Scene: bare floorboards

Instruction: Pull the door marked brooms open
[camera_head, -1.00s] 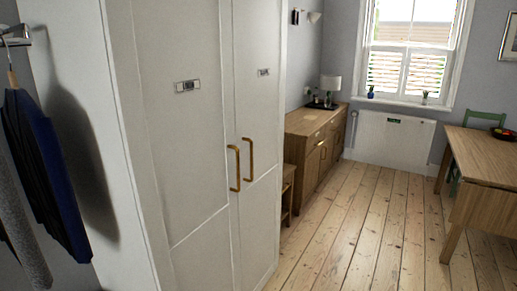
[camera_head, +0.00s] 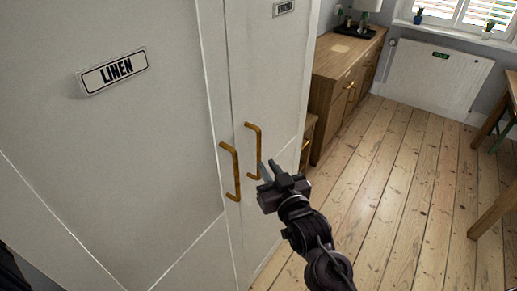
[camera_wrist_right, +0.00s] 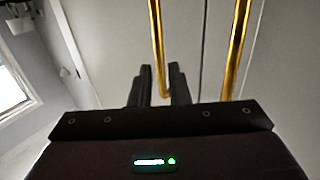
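Two tall white cupboard doors stand shut side by side in the head view. The left door (camera_head: 130,150) has a plate (camera_head: 112,71) reading LINEN. The right door (camera_head: 275,75) has a plate (camera_head: 284,8) near the top edge, too small and slanted to read surely. Each door has a brass bar handle: the left door's handle (camera_head: 230,171) and the right door's handle (camera_head: 253,150). My right gripper (camera_head: 266,171) is at the lower part of the right door's handle. In the right wrist view its fingers (camera_wrist_right: 162,84) are apart, with that handle (camera_wrist_right: 156,35) between them; contact is unclear. My left gripper is out of view.
A wooden sideboard (camera_head: 335,75) stands beyond the cupboard, with a small wooden piece (camera_head: 308,142) between them. A white radiator (camera_head: 437,80) is under the window. A wooden table (camera_head: 500,205) edges in at right. The floorboards (camera_head: 385,190) between are clear.

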